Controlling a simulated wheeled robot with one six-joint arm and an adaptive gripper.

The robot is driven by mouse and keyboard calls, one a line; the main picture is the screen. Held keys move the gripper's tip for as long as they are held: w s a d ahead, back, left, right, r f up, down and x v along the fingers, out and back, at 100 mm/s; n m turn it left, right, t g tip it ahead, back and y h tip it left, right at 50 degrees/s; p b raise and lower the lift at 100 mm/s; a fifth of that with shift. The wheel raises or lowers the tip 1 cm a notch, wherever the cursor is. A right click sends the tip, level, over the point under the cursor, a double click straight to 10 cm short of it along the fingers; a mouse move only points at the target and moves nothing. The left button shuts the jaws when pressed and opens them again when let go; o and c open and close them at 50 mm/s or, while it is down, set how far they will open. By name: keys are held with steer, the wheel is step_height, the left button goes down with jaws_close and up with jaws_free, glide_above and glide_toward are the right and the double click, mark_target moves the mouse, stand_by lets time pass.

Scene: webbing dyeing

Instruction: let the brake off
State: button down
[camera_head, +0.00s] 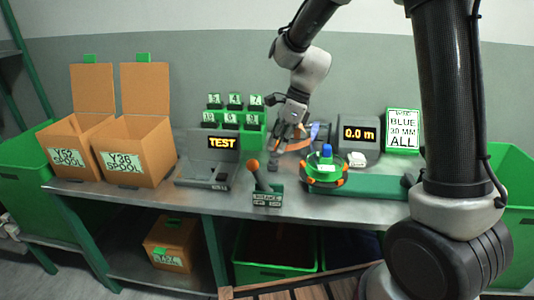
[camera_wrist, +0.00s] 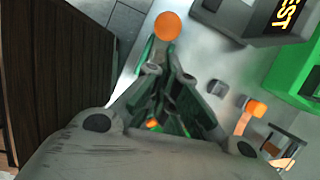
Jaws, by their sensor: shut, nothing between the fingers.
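The brake is a lever with an orange ball knob (camera_head: 253,164) on a small green-edged base with a label (camera_head: 267,199) at the bench's front edge. The lever leans up and to the left; the label's small print is too small to read. The knob also shows at the top of the wrist view (camera_wrist: 167,26), just beyond my fingertips. My gripper (camera_head: 280,146) is above the bench, behind and right of the knob in the head view. In the wrist view my gripper's fingers (camera_wrist: 168,74) are together and empty, apart from the knob.
A TEST display unit (camera_head: 208,172) stands left of the lever. A green turntable with a blue-capped bottle (camera_head: 326,152) is at right, before a 0.0 m display (camera_head: 360,134). Two spool boxes (camera_head: 146,140) stand at left. A green rack with numbered tags (camera_head: 250,122) stands behind.

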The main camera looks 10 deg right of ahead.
steer(key=a+v, duration=0.2)
steer(key=v, duration=0.7)
steer(key=shift+w+r, duration=0.3)
steer(key=shift+r, duration=0.05)
